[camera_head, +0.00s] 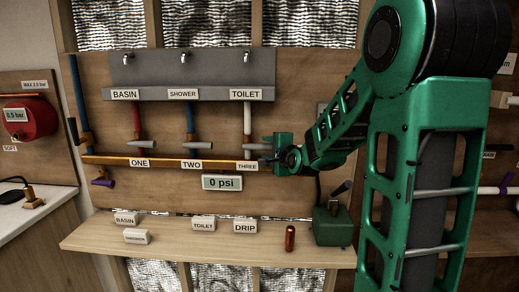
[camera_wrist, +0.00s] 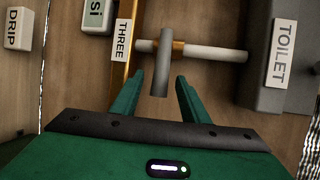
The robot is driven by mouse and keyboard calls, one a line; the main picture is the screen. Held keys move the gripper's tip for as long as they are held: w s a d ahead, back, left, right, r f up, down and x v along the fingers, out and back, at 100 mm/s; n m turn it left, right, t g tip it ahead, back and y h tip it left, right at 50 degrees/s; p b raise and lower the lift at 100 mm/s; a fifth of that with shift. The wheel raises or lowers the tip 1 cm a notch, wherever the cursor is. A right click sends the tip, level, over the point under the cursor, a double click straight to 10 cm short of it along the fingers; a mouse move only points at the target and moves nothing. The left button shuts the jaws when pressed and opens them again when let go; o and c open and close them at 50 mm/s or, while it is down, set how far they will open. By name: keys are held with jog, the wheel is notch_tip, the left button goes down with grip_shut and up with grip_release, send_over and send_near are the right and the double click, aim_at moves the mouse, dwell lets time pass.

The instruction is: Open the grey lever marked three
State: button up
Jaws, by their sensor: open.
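The grey lever of three (camera_wrist: 161,68) stands crosswise to its white pipe, beside the label THREE (camera_wrist: 122,40) in the wrist view. In the head view the lever (camera_head: 257,146) sits above the THREE label (camera_head: 247,167), under the TOILET pipe (camera_head: 248,118). My gripper (camera_wrist: 160,78) is open, with a green finger on each side of the lever's free end. A gap shows between lever and fingers, so I see no grip; the depth of overlap is hard to judge. In the head view my gripper (camera_head: 271,151) is right of the lever.
Levers one (camera_head: 142,144) and two (camera_head: 199,145) are to the left on the copper manifold (camera_head: 170,162). The gauge (camera_head: 222,183) reads 0 psi.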

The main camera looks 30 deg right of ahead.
jog(key=x, duration=0.6)
jog(key=shift+w, duration=0.35)
jog(key=shift+d+f, duration=0.1)
grip_shut()
